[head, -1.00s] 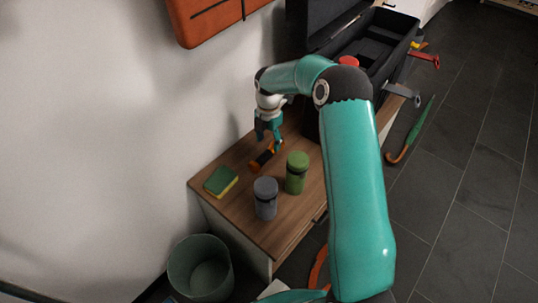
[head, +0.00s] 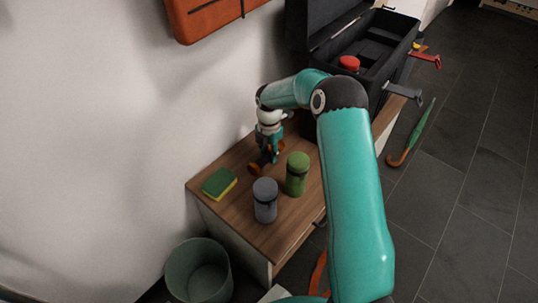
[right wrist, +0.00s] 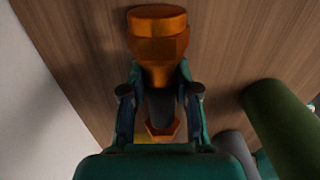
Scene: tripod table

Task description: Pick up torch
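The torch (head: 254,169) is orange with a dark middle and lies on the wooden cabinet top, beside the green canister. My right gripper (head: 267,160) is down over it and hides its middle in the head view. In the right wrist view the torch's wide orange head (right wrist: 158,35) points away from the palm, and its dark body lies between my right fingers (right wrist: 160,95). The fingers are apart, one on each side of the body; firm contact is not visible. My left gripper is not in view.
A green canister (head: 297,174) and a grey canister (head: 265,201) stand close to the right gripper. A green-yellow sponge (head: 219,183) lies left on the cabinet top (head: 240,219). An open black case (head: 385,50) stands behind. A bin (head: 199,270) is below.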

